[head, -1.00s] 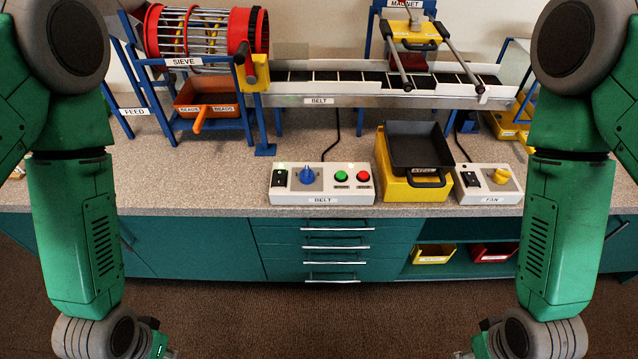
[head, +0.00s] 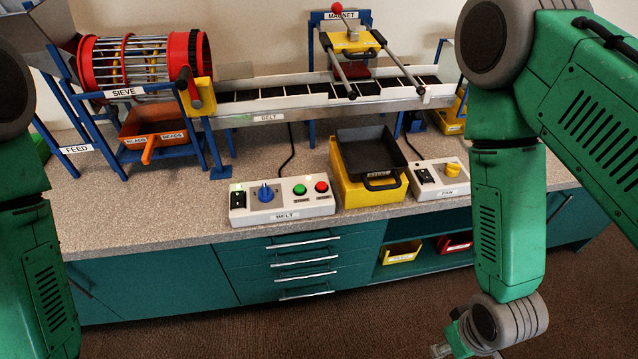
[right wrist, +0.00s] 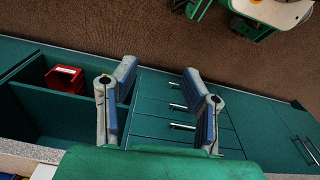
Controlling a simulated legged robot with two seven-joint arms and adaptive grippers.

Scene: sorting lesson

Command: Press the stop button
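The belt control box (head: 283,214) is white and stands near the front edge of the counter in the head view. On it are a red button (head: 321,187) at the right end, a green button (head: 299,190) left of it, a blue knob (head: 265,193) and a black switch (head: 238,199). Small labels under the buttons are too small to read surely. My right gripper (head: 442,349) hangs low in front of the cabinet, well below and right of the box. In the right wrist view its fingers (right wrist: 160,85) are apart with nothing between them. My left gripper is out of view.
A yellow bin with a black tray (head: 368,150) stands just right of the belt box, then the fan box (head: 438,180). The belt (head: 320,95) and sieve (head: 140,62) stand behind. The counter front edge (head: 200,236) lies between my right gripper and the box.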

